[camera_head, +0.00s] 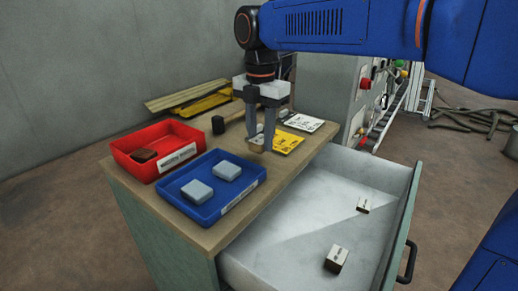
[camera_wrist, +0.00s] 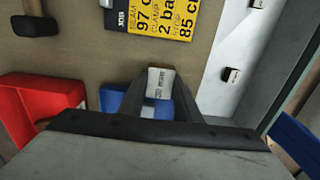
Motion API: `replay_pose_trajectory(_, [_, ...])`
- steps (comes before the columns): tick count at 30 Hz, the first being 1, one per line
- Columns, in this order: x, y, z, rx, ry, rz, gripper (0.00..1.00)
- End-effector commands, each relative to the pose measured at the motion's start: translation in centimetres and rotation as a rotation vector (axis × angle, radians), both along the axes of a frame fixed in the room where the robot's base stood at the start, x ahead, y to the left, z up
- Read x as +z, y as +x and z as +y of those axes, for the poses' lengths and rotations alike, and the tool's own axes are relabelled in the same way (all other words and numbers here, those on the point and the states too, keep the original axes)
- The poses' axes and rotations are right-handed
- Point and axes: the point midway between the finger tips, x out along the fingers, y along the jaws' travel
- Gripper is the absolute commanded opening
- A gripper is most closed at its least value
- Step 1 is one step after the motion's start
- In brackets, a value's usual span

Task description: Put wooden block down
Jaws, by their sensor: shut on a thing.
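My gripper (camera_head: 261,140) points down over the cabinet's wooden top and is shut on a small wooden block (camera_head: 256,146). In the wrist view, the block (camera_wrist: 159,83) sits between the fingertips, its pale, printed face toward the camera. In the head view it appears beside the left edge of the yellow card (camera_head: 284,143). I cannot tell whether it touches the top. Two similar printed blocks lie apart in the open drawer (camera_head: 290,240): one farther back (camera_head: 363,204), one nearer the front (camera_head: 336,260).
A red tray (camera_head: 122,158) holds a brown block. A blue tray (camera_head: 235,203) holds two grey-blue blocks. A dark-headed mallet (camera_head: 218,124) and a white sheet (camera_head: 304,123) lie on the top. Bare wood shows right of the blue tray. The drawer has wide free floor.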

Motion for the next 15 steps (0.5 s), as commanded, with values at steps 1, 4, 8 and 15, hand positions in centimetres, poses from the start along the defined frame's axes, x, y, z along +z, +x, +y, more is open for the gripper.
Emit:
replay_pose_trajectory(1, [-0.4, 0.0, 0.0, 0.0, -0.001, 0.001, 0.09])
replay_pose_trajectory(4, [-1.5, -0.1, 0.0, 0.0, -0.002, 0.003, 0.09])
replay_pose_trajectory(8, [-3.3, -0.1, 0.0, 0.0, -0.001, 0.002, 0.09])
replay_pose_trajectory(15, [-3.9, 0.0, 0.0, 0.0, 0.0, 0.0, 0.09])
